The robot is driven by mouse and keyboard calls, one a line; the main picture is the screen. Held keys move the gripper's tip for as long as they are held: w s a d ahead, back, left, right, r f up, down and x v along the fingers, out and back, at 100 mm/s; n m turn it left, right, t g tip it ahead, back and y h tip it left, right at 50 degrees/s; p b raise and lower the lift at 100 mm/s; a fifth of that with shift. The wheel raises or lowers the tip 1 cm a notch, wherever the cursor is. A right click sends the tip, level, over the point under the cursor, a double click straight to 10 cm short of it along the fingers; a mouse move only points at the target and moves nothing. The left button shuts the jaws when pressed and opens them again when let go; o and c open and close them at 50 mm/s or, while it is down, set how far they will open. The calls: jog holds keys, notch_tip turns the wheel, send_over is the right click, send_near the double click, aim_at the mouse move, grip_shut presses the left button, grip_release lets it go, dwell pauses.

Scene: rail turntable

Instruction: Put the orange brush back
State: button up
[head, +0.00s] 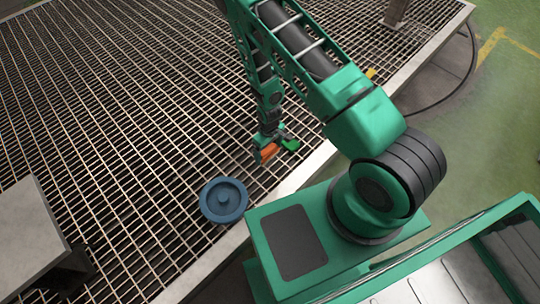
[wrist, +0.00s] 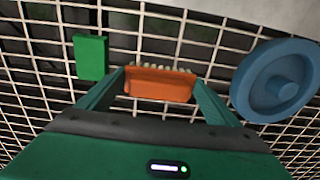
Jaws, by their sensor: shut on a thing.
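The orange brush (head: 268,152) is held in my gripper (head: 267,145) over the metal grating, near its right edge strip. In the wrist view the brush (wrist: 158,84) lies crosswise between the two fingers of my gripper (wrist: 159,80), which are shut on its two ends. Pale bristles show along its far side. I cannot tell whether the brush touches the grating or hangs just above it.
A green block (head: 290,144) lies close to the right of the brush. A grey flat-topped block (head: 25,228) stands at left. Much of the grating is clear.

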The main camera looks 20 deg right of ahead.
aim_at(268, 156)
jog(key=shift+f, duration=1.95)
jog(key=o, duration=0.8)
jog(key=shift+f, duration=0.1)
notch_tip(268, 156, up, 12)
jog(key=shift+r, duration=0.1)
jog(key=shift+r, duration=0.1)
